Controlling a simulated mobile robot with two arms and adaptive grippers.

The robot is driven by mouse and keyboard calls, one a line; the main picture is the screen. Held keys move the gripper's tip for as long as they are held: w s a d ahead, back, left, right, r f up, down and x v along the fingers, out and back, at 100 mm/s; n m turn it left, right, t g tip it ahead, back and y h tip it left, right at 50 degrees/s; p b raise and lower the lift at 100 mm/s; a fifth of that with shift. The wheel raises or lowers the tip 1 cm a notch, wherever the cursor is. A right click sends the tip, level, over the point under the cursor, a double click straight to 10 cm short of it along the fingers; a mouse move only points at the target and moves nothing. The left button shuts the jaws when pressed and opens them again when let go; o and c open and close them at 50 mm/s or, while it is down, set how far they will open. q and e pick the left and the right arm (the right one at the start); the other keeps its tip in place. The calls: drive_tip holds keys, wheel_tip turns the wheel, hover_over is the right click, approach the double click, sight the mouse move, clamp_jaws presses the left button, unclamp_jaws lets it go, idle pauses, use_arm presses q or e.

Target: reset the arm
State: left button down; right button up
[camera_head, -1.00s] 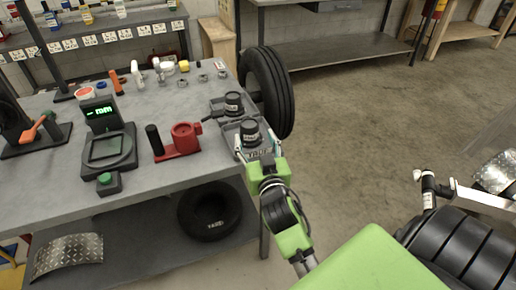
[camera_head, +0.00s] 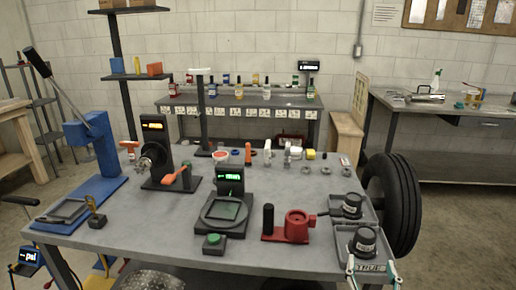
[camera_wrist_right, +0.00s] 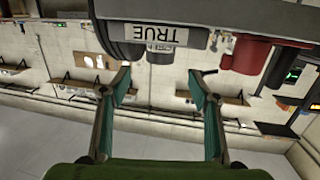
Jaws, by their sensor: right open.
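My right gripper (camera_head: 372,277) shows only by its fingertips at the bottom right of the head view, by the front edge of the grey table (camera_head: 150,225). In the right wrist view the same gripper (camera_wrist_right: 160,80) is open, its two teal-padded fingers wide apart with nothing between them. In the head view this tray (camera_head: 345,236) holds a black capped cylinder (camera_head: 363,242). My left gripper is not in view.
A second tray with a black cylinder (camera_head: 352,205) is behind the first. A red fixture (camera_head: 297,224), a scale with a green display (camera_head: 225,212) and a blue press (camera_head: 95,150) stand on the table. A tyre (camera_head: 400,200) stands at its right end. Floor at right is clear.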

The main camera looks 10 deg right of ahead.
drive_tip(key=s+a+f+n+g+y, duration=0.3)
drive_tip(key=s+a+f+g, duration=0.3)
drive_tip(key=s+f, duration=0.45)
drive_tip(key=s+a+f+n+g+y, duration=0.35)
drive_tip(key=s+a+f+g, duration=0.3)
drive_tip(key=s, duration=0.65)
wheel_tip(320, 180, down, 25)
drive_tip(key=s+d+f+g, duration=0.2)
drive_tip(key=s+d+f, duration=0.1)
drive_tip(key=s+f, duration=1.5)
drive_tip(key=shift+s, duration=0.4)
